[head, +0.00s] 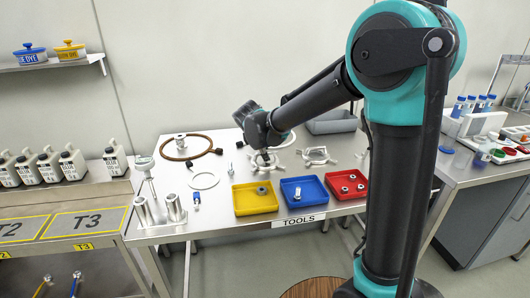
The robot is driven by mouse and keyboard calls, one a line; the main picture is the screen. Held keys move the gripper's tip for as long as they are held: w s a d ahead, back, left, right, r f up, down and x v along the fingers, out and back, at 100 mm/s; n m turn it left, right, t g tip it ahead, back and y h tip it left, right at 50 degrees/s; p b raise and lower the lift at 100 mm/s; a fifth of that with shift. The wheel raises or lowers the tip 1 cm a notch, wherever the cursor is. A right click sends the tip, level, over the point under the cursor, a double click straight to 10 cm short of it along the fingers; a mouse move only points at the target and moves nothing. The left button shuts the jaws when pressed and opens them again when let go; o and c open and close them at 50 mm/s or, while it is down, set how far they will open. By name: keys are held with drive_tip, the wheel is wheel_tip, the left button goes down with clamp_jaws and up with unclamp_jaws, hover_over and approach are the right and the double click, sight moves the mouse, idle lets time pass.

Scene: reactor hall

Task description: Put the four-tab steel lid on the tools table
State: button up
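The steel tools table (230,222), labelled TOOLS on its front edge, fills the middle of the head view. A silver tabbed piece (317,157) lies on it behind the blue and red trays. Another silver tabbed piece (263,161) lies to its left, behind the yellow tray and partly hidden by my gripper. I cannot tell which is the four-tab steel lid; the tabs are too small to count. My gripper (265,154) is low over the left piece, pointing down. Its fingers are dark and small, so I cannot tell whether they touch or hold it.
Yellow (238,204), blue (288,203) and red (332,190) trays with small metal parts line the front edge. A brown ring (215,150), a pale flat ring (219,182) and metal cylinders (174,207) are on the left. A grey bin (335,126) stands behind.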

drive_tip(key=v, duration=1.2)
